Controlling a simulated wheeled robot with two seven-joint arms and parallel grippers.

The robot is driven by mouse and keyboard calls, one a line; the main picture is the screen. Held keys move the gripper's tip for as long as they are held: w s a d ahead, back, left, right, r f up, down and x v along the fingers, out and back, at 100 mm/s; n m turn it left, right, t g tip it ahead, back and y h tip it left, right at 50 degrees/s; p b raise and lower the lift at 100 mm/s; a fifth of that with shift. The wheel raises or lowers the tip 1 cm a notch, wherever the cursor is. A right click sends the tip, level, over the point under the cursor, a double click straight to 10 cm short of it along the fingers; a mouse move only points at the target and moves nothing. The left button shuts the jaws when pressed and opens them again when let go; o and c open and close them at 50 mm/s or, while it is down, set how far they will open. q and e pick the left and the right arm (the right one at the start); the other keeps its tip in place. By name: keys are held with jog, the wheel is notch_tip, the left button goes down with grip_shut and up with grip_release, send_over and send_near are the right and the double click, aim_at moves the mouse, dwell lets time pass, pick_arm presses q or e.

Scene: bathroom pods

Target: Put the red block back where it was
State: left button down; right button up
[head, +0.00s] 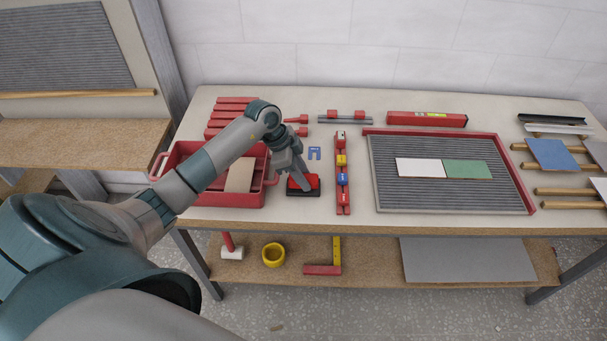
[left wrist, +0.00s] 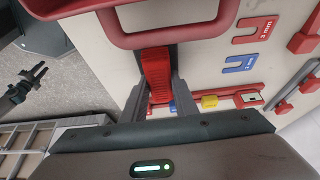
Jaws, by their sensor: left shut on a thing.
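The red block (head: 311,181) has a dark base or lower edge in the head view. In the left wrist view the ribbed red block (left wrist: 156,70) lies between the two fingers (left wrist: 157,100). The gripper hides part of it, and I cannot tell whether it touches the tabletop.
The red tote (head: 222,199) stands close left of my gripper. The red strip with coloured pieces (head: 342,196) is close right. Blue gauge (head: 314,153) lies behind. The lower shelf (head: 380,279) holds a yellow ring (head: 273,262).

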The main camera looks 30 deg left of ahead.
pick_arm(q)
jog(key=shift+f, duration=0.15)
jog(key=c, duration=1.4)
grip_release()
jog(key=shift+s+a+r, duration=0.1)
jog(key=shift+a+r, duration=0.2)
jog(key=shift+r, duration=0.35)
jog(key=b+v, duration=0.3)
jog(key=v, duration=0.8)
jog(key=shift+d, duration=0.15)
jog(key=shift+s, duration=0.1)
